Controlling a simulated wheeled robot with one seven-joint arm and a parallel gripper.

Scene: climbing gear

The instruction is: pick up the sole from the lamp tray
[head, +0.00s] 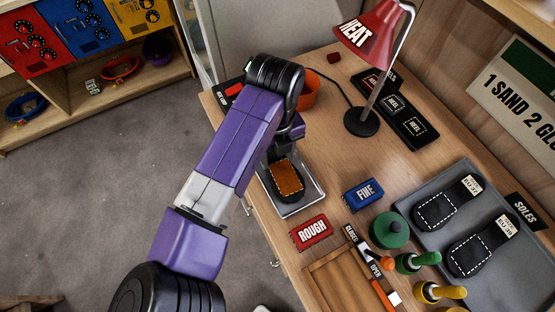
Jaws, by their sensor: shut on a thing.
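A dark sole (287,181) with an orange, light-stitched patch is at the shiny metal tray (309,202) near the table's left edge. My gripper (284,153) is at the sole's far end, shut on it. My wrist and purple arm hide most of the fingers and the far part of the tray. I cannot tell whether the sole still touches the tray. A red lamp (370,36) marked HEAT stands on a black base farther back, to the right.
Blue FINE (363,195) and red ROUGH (312,232) blocks lie right of and below the metal tray. A grey tray (410,182) holds two black soles. A black strip (404,122) with HEEL pieces lies by the lamp. An orange bowl (308,92) is behind my wrist.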

